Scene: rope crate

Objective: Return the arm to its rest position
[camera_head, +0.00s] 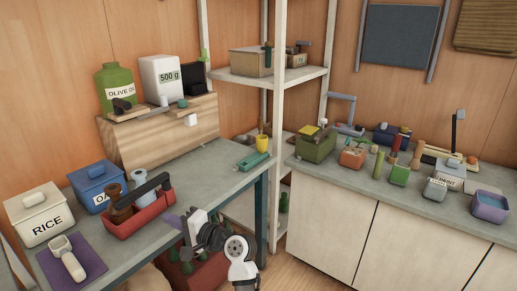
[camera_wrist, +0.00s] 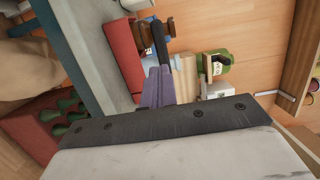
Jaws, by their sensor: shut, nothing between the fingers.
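My gripper (camera_head: 174,220) shows at the front edge of the left bench in the head view, with its purple fingers pointing left. In the wrist view its purple fingers (camera_wrist: 155,88) are together, with nothing visible between them. My arm is folded low in front of the bench, at the bottom middle of the head view. The red tote (camera_head: 145,219) with a dark handle stands on the bench just behind the fingers. It also shows in the wrist view (camera_wrist: 123,50), apart from the fingers as far as I can tell.
The left bench (camera_head: 205,178) holds a rice canister (camera_head: 40,215), a blue canister (camera_head: 88,183) and a scoop on a purple mat (camera_head: 87,265). A red crate (camera_head: 208,275) with green bottles sits below. A shelf post (camera_head: 279,120) and a cluttered right counter (camera_head: 330,175) stand beyond.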

